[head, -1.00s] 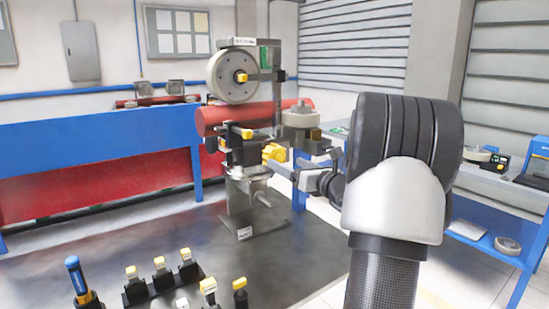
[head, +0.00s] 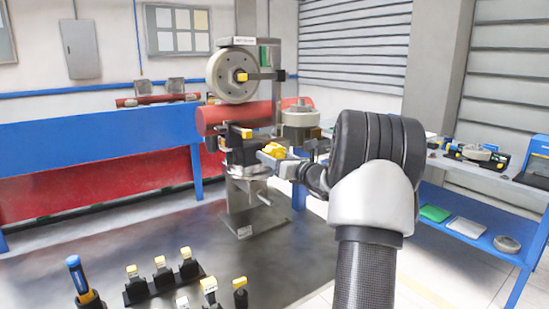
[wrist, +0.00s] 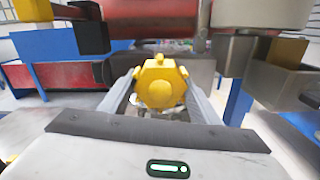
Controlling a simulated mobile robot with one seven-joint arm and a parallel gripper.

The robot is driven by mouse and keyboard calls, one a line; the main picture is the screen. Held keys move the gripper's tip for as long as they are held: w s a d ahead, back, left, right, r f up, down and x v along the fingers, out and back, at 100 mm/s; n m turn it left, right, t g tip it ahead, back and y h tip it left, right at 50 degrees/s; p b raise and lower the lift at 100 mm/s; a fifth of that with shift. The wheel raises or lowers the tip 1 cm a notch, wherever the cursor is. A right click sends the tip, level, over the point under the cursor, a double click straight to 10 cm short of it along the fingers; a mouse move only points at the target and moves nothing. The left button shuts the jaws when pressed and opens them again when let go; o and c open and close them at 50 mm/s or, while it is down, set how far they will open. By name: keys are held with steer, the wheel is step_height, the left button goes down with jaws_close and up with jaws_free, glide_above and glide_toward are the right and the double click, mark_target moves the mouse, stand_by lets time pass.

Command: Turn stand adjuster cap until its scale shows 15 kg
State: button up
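The yellow adjuster cap (head: 273,150) is on the test stand (head: 244,205), below the red horizontal cylinder. It also shows in the wrist view (wrist: 160,84) as a lobed knob facing me. My gripper (head: 280,155) is at the cap, reaching in from the right. In the wrist view its two grey fingers (wrist: 160,90) lie on the left and right sides of the cap. They are very close to it, but I cannot tell whether they press on it. No scale reading is legible, and the part behind the cap is mostly hidden.
The red cylinder (head: 213,118) and a grey wheel (head: 233,76) are above the cap. A round grey weight (head: 300,117) stands close on the right. Several yellow-topped pieces stand in a black rack (head: 163,284) at the front. A blue shelf unit (head: 470,235) is at right.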

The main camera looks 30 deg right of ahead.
steer(key=shift+c, duration=1.3)
steer(key=shift+f+n+b, duration=0.15)
steer(key=shift+n+b, duration=0.15)
steer(key=shift+b, duration=0.4)
steer(key=shift+f+n+b, duration=0.15)
steer(key=shift+n+b, duration=0.45)
steer(key=shift+b, duration=0.5)
steer(key=n+b, duration=0.3)
steer(key=b, duration=0.2)
steer(key=shift+f+b, duration=0.15)
steer(key=shift+b, duration=0.25)
steer(key=n+b, duration=0.3)
steer(key=b, duration=0.2)
steer(key=shift+d+n, duration=0.1)
steer(key=shift+n, duration=0.3)
steer(key=n+b, duration=0.1)
steer(key=b, duration=0.1)
steer(key=n+b, duration=0.1)
steer(key=n, duration=0.1)
steer(key=shift+r+b, duration=0.35)
steer(key=shift+b, duration=0.05)
steer(key=shift+r, duration=0.1)
